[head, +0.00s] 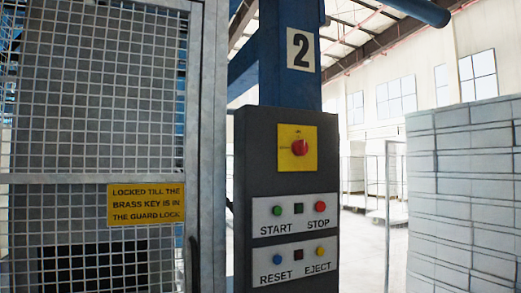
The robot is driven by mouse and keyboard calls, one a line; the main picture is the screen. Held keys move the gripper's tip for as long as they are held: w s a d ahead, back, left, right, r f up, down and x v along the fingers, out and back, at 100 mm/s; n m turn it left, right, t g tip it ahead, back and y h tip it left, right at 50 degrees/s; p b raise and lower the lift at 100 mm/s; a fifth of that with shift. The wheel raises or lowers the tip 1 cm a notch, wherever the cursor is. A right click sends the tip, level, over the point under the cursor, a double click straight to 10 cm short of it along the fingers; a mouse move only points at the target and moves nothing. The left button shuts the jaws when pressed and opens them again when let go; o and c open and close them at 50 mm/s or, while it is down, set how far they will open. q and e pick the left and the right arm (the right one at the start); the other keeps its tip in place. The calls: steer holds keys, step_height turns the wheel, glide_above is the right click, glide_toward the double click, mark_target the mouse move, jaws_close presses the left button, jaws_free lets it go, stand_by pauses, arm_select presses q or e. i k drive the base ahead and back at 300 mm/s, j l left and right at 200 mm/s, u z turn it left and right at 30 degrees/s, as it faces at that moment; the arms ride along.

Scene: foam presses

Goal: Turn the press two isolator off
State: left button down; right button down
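The press two isolator (299,147) is a red rotary knob on a yellow square plate. It sits at the top of a dark grey control box (262,190), under a blue post with a "2" sign (303,49). The small print around the knob is too fine to read, so I cannot tell its position. Neither of my grippers is in the head view.
Below the isolator are START (277,211), STOP (320,206), RESET (277,259) and EJECT (320,251) buttons. A mesh guard door (100,100) with a yellow sign (146,204) stands at left. Stacked white foam blocks (465,200) stand at right.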

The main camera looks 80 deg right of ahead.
mark_target(300, 148)
steer(key=z, duration=2.65)
